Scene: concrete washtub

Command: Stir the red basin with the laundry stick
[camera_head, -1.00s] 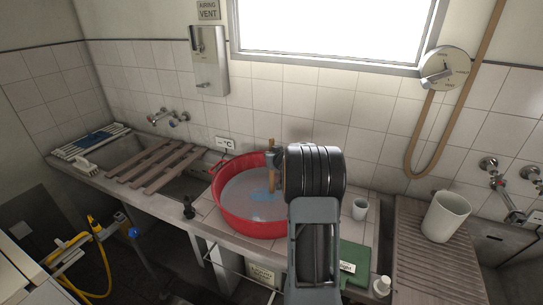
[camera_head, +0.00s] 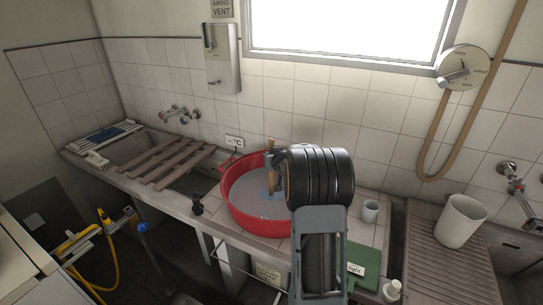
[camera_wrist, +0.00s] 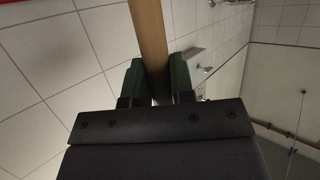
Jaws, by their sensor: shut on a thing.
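The red basin (camera_head: 228,193) stands on the counter and holds greyish liquid. The wooden laundry stick (camera_head: 271,150) stands nearly upright over the basin. My gripper (camera_head: 276,170) is shut on the stick. The wrist view shows the stick (camera_wrist: 147,38) between the two dark green fingers of my gripper (camera_wrist: 154,75). My wrist hides the right part of the basin. The stick's lower end reaches down into the basin's inside, but how deep I cannot tell. A faint bluish patch shows in the liquid beside the stick.
A slatted wooden rack (camera_head: 170,166) lies over the sink to the left. A small cup (camera_head: 370,211), a green booklet (camera_head: 360,262) and a white bottle (camera_head: 391,291) are right of my arm. A white tumbler (camera_head: 460,220) stands on the ribbed drainboard. A dark plug-like object (camera_head: 197,206) sits on the front edge.

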